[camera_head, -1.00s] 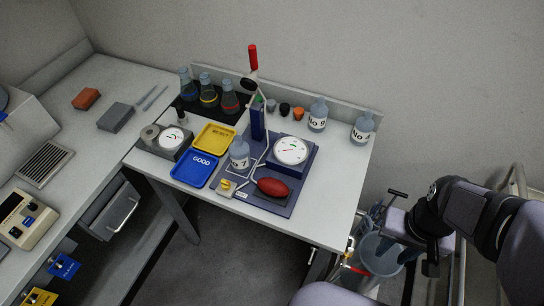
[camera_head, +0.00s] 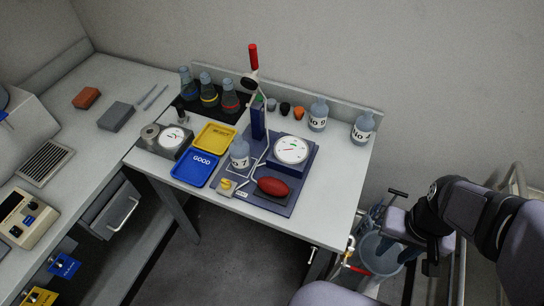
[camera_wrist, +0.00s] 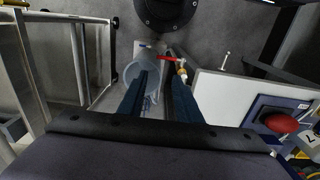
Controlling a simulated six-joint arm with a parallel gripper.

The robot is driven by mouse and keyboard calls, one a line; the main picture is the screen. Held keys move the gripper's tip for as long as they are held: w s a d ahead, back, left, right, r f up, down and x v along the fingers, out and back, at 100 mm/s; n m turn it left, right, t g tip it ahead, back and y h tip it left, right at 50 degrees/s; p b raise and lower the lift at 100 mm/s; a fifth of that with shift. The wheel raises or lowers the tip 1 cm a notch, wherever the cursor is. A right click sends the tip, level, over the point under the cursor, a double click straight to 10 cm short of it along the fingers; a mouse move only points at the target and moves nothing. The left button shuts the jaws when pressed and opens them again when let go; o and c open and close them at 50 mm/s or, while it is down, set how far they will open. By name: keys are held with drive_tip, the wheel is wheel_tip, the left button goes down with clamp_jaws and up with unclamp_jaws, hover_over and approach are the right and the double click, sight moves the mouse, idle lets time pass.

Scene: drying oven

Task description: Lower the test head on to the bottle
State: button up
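A grey bottle labelled 7 (camera_head: 239,152) stands upright on the left part of a blue test stand base (camera_head: 283,208). The stand has a dark blue column (camera_head: 257,122) behind the bottle. A lever with a red handle (camera_head: 253,56) points up above the column. A dark round part (camera_head: 249,83), perhaps the test head, sits at the lever's lower end, above the bottle and apart from it. My gripper (camera_head: 432,262) is at the right, well away from the stand. In the wrist view its two blue fingers (camera_wrist: 161,72) are apart with nothing between them.
A blue GOOD tray (camera_head: 194,170) and yellow tray (camera_head: 214,138) lie left. Bottles (camera_head: 318,115) and flasks (camera_head: 208,95) stand behind. A bucket (camera_head: 379,254) stands right, below table level.

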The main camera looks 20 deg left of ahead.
clamp_jaws()
drive_tip(key=w+r+m+t, duration=0.25)
drive_tip(key=w+t, duration=0.25)
drive_tip(key=w, duration=1.1)
drive_tip(key=w+a+r+m+t+y, duration=0.1)
drive_tip(key=w+a+r+t, duration=0.25)
drive_tip(key=w, duration=0.35)
drive_tip(key=w+a+r+t+y, duration=0.2)
drive_tip(key=w+a+r, duration=0.25)
drive_tip(key=w, duration=0.25)
drive_tip(key=w+a+r+t+y, duration=0.1)
drive_tip(key=w+a+r+y, duration=0.1)
drive_tip(key=a+r+y, duration=0.35)
drive_tip(key=w+a+r+y, duration=0.2)
drive_tip(key=a, duration=0.6)
drive_tip(key=s+a+r+g+y, duration=0.2)
drive_tip(key=s+a+y, duration=0.1)
drive_tip(key=a, duration=0.2)
drive_tip(key=s+a+r+g+y+p, duration=0.1)
drive_tip(key=s+a+r+g+y, duration=0.1)
drive_tip(key=a, duration=0.4)
drive_tip(key=shift+s+n+g+y, duration=0.45)
drive_tip(key=shift+s+g+y, duration=0.3)
drive_tip(key=shift+y, duration=0.2)
